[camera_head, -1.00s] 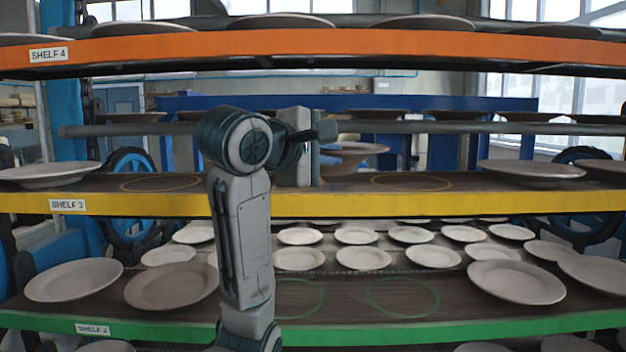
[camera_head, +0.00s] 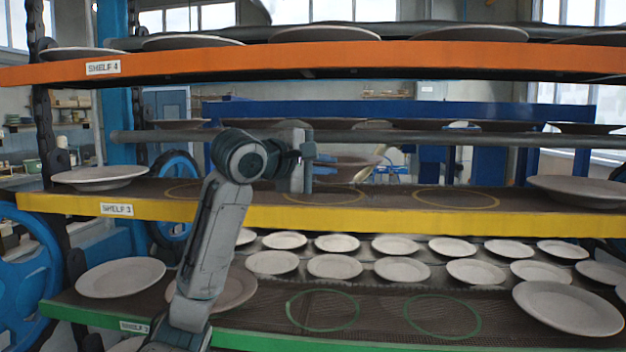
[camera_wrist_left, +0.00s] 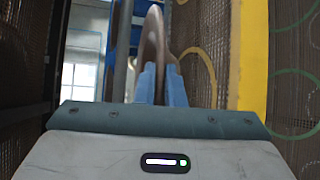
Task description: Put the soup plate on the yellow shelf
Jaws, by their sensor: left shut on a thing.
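The soup plate (camera_head: 345,168) is a brownish plate, partly hidden behind my left gripper in the head view. My left gripper (camera_head: 312,158) is shut on its rim and holds it above the middle of the yellow shelf (camera_head: 400,218). In the left wrist view the plate (camera_wrist_left: 152,45) shows edge-on between the blue fingers (camera_wrist_left: 161,85). I cannot tell whether the plate touches the shelf. The yellow shelf, labelled SHELF 3, has several drawn circles on its dark surface. My right gripper is not in view.
A white plate (camera_head: 100,177) stands at the shelf's left end and another (camera_head: 580,190) at its right. The orange shelf (camera_head: 440,60) with plates is above. The green shelf (camera_head: 270,340) with plates is below. The right circle (camera_head: 455,198) on the yellow shelf is clear.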

